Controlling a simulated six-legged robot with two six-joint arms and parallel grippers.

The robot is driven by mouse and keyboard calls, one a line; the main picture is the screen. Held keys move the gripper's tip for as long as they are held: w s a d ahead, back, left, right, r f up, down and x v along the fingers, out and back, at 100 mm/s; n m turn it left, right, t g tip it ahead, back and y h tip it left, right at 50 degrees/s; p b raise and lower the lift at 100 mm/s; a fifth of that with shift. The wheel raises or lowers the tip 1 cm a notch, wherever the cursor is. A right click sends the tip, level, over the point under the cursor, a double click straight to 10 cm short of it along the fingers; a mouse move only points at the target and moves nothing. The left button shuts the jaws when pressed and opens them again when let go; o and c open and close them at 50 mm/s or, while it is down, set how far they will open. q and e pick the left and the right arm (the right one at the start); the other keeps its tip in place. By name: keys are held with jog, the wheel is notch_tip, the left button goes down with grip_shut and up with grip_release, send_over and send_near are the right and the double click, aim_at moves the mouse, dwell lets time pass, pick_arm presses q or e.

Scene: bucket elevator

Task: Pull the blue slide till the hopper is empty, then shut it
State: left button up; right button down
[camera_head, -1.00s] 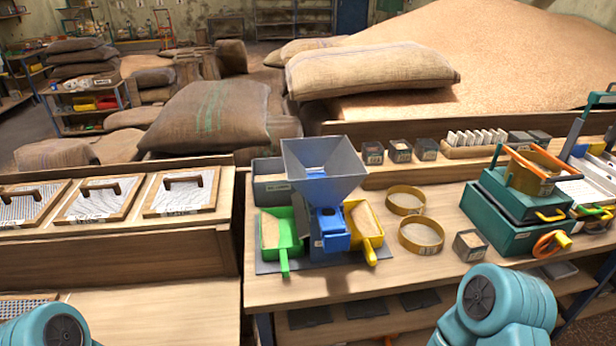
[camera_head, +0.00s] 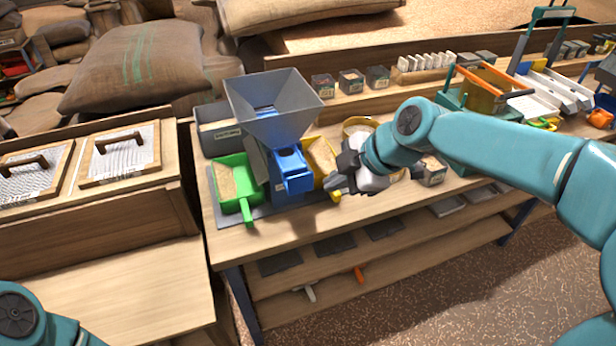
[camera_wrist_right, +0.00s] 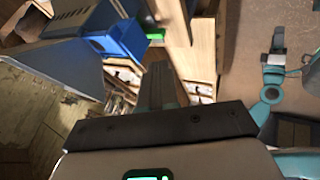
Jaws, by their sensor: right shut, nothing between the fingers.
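The grey hopper (camera_head: 272,100) stands on the bench; blue shows at its throat, and I cannot tell how much grain is inside. The blue slide part (camera_head: 292,170) sticks out below its front and also shows in the right wrist view (camera_wrist_right: 125,42). A green scoop (camera_head: 232,185) and a yellow scoop (camera_head: 320,158), both with grain, flank it. My right gripper (camera_head: 333,186) is shut and empty, just right of the blue part, by the yellow scoop's handle. My left gripper (camera_wrist_right: 277,48) shows small in the right wrist view; its jaws are unclear.
A grey bin (camera_head: 217,132) stands behind the green scoop. A sieve ring (camera_head: 358,127) and small sample boxes (camera_head: 350,81) lie to the right and behind. Lidded wooden boxes (camera_head: 120,152) stand left. The bench front (camera_head: 300,235) is clear.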

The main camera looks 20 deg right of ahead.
aim_at(312, 181)
jog(key=w+a+f+p, duration=0.1)
jog(key=w, duration=0.1)
jog(key=w+f, duration=0.2)
jog(key=w+a+f+p, duration=0.1)
jog(key=w+f, duration=0.1)
jog(key=shift+w+a+p, duration=0.1)
jog(key=shift+a+p, duration=0.2)
jog(key=shift+w+f, duration=0.1)
jog(key=shift+w, duration=0.1)
jog(key=shift+w+f, duration=0.1)
jog(key=shift+w, duration=0.05)
